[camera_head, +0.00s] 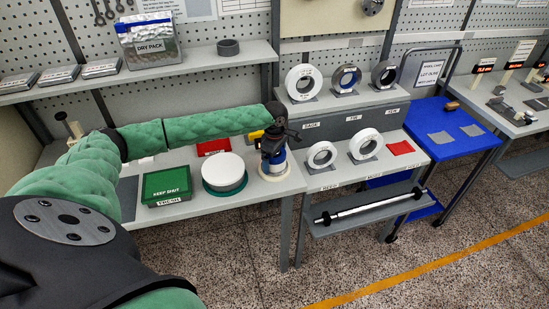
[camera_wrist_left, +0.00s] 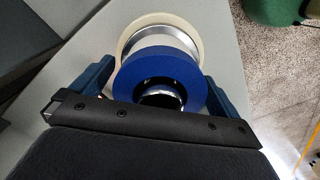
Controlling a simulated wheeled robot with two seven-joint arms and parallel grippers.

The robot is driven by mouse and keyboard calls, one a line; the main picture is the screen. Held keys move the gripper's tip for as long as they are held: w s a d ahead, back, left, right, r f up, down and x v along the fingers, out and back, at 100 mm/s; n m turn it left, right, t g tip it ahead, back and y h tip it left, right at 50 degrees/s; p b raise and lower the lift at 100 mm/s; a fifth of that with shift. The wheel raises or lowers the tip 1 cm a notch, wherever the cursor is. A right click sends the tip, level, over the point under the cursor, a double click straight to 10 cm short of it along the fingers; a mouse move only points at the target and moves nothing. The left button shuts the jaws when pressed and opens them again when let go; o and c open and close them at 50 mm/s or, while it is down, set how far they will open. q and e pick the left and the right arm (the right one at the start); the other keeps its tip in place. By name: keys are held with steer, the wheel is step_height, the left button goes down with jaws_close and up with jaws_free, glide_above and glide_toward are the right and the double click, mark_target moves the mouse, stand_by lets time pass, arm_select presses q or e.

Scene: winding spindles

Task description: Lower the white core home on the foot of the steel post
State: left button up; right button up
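My left gripper (camera_head: 273,152) points down over a spindle on the bench at the centre. In the left wrist view its two dark blue fingers (camera_wrist_left: 160,80) flank a blue ring-shaped core (camera_wrist_left: 138,80) and appear to press on its sides. The core's colour is blue, not white. The steel post's bright end (camera_wrist_left: 162,98) shows in the core's dark bore. A steel foot (camera_wrist_left: 155,35) and a cream round base (camera_wrist_left: 125,42) show beyond the core. The cream base also shows in the head view (camera_head: 273,175). The core's seating is hidden. My right gripper is out of view.
A white disc on a green base (camera_head: 223,172) and a green box (camera_head: 166,184) stand left of the spindle. White rings (camera_head: 322,154) stand on the rack to the right. A steel bar (camera_head: 370,205) lies on a lower shelf.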

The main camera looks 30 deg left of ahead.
arm_select(q)
steer(key=shift+r+b, duration=0.3)
steer(key=shift+r, duration=0.05)
step_height(320, 180, up, 2)
steer(key=shift+r+b, duration=0.2)
steer(key=shift+b, duration=0.35)
step_height(320, 180, up, 3)
steer(key=shift+r+b, duration=0.2)
steer(key=shift+b, duration=0.35)
steer(key=shift+r, duration=0.65)
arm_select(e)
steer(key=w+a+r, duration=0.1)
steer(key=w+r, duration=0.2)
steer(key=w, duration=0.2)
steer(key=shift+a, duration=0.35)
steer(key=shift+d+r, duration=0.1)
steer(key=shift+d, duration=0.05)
